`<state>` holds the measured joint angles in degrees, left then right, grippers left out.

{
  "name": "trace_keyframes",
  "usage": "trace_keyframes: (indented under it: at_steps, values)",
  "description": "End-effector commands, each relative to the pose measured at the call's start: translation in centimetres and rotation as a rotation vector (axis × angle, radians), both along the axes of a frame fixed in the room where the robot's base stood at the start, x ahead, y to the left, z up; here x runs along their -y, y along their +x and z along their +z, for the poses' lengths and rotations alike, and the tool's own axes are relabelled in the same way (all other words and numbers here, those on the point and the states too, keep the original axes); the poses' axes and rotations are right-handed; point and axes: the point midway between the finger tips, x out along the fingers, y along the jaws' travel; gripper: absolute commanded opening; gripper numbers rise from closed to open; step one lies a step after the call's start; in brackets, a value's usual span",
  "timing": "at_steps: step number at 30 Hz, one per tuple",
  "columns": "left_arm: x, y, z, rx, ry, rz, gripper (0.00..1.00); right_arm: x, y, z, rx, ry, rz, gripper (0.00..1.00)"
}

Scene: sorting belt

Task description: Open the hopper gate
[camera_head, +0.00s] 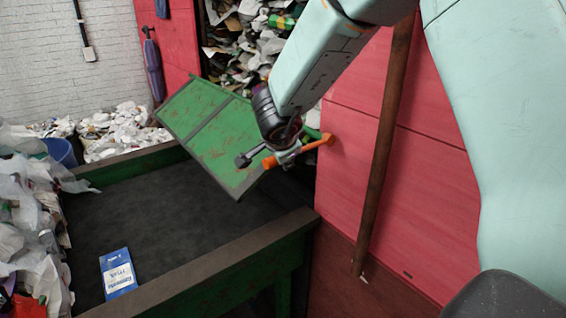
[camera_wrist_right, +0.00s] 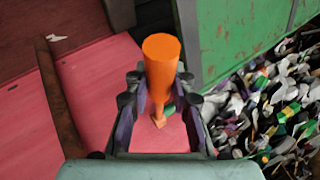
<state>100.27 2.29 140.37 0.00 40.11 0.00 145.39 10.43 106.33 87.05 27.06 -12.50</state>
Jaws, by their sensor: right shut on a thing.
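The hopper gate (camera_head: 212,132) is a scuffed green panel. In the head view it stands tilted between the waste pile and the belt, and it also shows in the right wrist view (camera_wrist_right: 235,38). An orange handle (camera_head: 326,141) is beside the gate's right edge. My right gripper (camera_head: 285,150) is around this handle, whose round end (camera_wrist_right: 161,48) sticks out between the fingers in the wrist view. The gripper is shut on it. The joint between handle and gate is hidden behind the gripper. My left gripper is not in view.
A dark belt (camera_head: 170,215) with a green-framed edge runs below the gate. A blue packet (camera_head: 118,274) lies on it. Waste (camera_head: 240,60) is heaped behind the gate, and more litter lies at left. Red panels (camera_head: 345,160) and a rusty post (camera_head: 385,140) stand close at right.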

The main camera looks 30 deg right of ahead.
Motion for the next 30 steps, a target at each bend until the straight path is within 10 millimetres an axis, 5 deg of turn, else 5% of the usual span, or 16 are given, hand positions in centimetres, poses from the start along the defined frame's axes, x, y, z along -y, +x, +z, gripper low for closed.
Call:
trace_keyframes:
  at_steps: [19,20,30]
  values:
    - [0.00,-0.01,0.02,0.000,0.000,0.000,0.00,0.03,0.25,1.06,0.007,0.031,-0.002,0.00]
    - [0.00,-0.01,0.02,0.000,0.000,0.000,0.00,0.03,0.26,1.06,0.007,0.031,-0.002,0.25]
    - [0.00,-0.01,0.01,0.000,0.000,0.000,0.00,-0.04,0.10,0.75,0.001,0.033,0.000,0.47]
